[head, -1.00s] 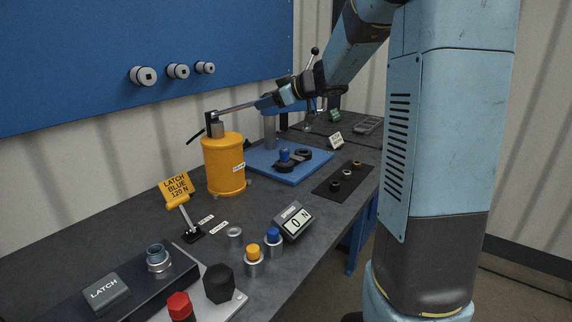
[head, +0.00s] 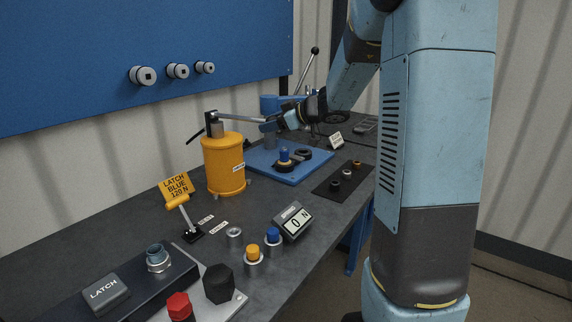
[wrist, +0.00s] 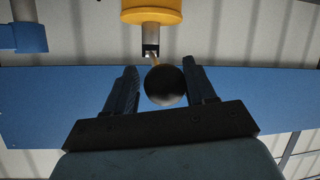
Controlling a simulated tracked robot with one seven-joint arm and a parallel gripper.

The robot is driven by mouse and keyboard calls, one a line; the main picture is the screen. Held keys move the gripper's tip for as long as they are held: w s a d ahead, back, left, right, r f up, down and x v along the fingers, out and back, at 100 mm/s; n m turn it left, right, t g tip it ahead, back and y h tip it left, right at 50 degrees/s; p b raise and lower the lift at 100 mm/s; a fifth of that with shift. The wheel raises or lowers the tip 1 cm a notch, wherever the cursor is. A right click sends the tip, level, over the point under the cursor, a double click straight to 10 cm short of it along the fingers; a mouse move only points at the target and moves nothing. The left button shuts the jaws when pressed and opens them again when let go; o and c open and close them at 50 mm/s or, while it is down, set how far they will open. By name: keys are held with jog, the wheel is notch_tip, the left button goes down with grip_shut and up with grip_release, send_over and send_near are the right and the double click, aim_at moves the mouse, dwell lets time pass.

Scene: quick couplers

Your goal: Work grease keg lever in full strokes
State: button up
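The grease keg (head: 224,165) is a yellow drum standing on the bench, with a grey pump head on top. Its lever (head: 240,117) runs to the right from the head, close to level. My gripper (head: 276,122) is at the lever's far end. In the wrist view the lever's round black knob (wrist: 165,85) sits between the two fingers of my gripper (wrist: 160,65). The keg (wrist: 152,10) appears beyond the knob, upside down.
A blue plate (head: 290,172) with dark rings lies right of the keg. A yellow latch sign (head: 177,187) and a force readout (head: 293,223) stand nearer. Coloured couplers line the front. A blue panel (head: 100,60) hangs on the wall behind.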

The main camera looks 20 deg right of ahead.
jog(key=o, duration=0.5)
jog(key=shift+a, duration=0.1)
jog(key=shift+c, duration=0.2)
jog(key=v, duration=0.7)
jog(key=shift+r, duration=0.1)
jog(key=shift+s, duration=0.1)
